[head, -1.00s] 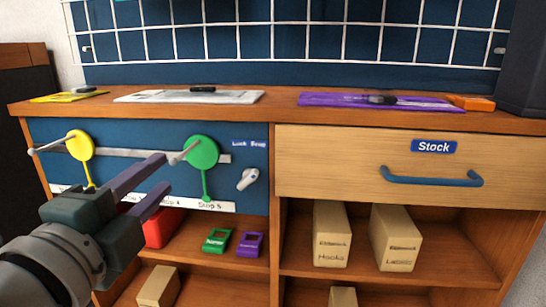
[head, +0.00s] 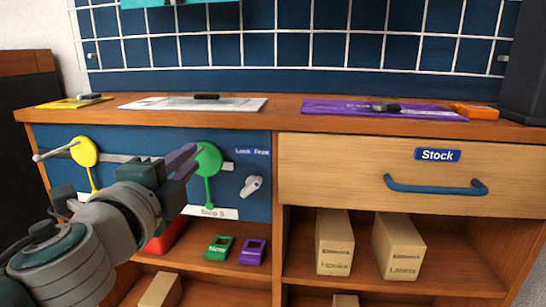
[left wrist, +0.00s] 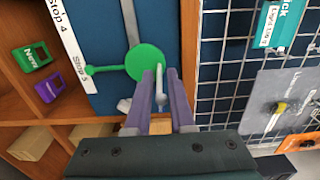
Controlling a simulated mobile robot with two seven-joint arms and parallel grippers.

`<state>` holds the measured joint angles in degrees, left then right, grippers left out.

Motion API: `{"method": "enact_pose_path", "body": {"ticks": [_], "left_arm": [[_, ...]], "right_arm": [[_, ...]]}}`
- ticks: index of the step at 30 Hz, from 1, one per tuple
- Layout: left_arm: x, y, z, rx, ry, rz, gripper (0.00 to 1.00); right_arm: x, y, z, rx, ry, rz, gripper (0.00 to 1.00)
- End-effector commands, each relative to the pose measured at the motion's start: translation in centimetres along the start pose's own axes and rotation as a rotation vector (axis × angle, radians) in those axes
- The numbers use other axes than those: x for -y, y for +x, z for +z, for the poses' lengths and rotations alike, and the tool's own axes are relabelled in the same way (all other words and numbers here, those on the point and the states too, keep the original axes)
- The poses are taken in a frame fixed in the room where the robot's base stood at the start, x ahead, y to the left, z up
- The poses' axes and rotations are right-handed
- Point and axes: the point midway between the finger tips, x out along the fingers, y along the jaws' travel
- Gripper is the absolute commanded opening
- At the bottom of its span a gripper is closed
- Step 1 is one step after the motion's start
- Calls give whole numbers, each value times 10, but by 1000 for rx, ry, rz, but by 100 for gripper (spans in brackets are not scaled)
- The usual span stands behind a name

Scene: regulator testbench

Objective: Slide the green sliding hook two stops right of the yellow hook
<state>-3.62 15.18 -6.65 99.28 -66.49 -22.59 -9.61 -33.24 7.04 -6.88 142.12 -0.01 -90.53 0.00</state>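The green sliding hook (head: 209,160) sits on the pale rail (head: 118,157) of the blue panel, its pointer hanging down at the Stop 5 label (head: 214,213). The yellow hook (head: 85,151) is farther left on the same rail, with its peg sticking out. My left gripper (head: 187,160) is at the green hook. In the left wrist view, its purple fingers (left wrist: 161,80) are open on either side of the green hook's peg (left wrist: 160,87), with small gaps visible. The arm hides part of the rail and stop labels. My right gripper is out of view.
A white lever (head: 251,186) under a Lock/Free label sits right of the green hook. The Stock drawer (head: 350,172) is farther right. The shelf below holds a green tag (head: 220,248), a purple tag (head: 253,252) and cardboard boxes (head: 334,241).

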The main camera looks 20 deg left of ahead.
Motion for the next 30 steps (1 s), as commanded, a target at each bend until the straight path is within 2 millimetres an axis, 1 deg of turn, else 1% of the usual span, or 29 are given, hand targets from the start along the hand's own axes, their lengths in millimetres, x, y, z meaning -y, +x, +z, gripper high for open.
{"method": "enact_pose_path", "body": {"ticks": [1, 5, 30], "left_arm": [[0, 0, 0, 0, 0, 0, 15], [0, 0, 0, 0, 0, 1, 0], [-6, -1, 1, 2, 0, 11, 0]], "right_arm": [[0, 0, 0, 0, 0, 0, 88], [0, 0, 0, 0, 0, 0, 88], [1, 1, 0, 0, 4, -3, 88]]}}
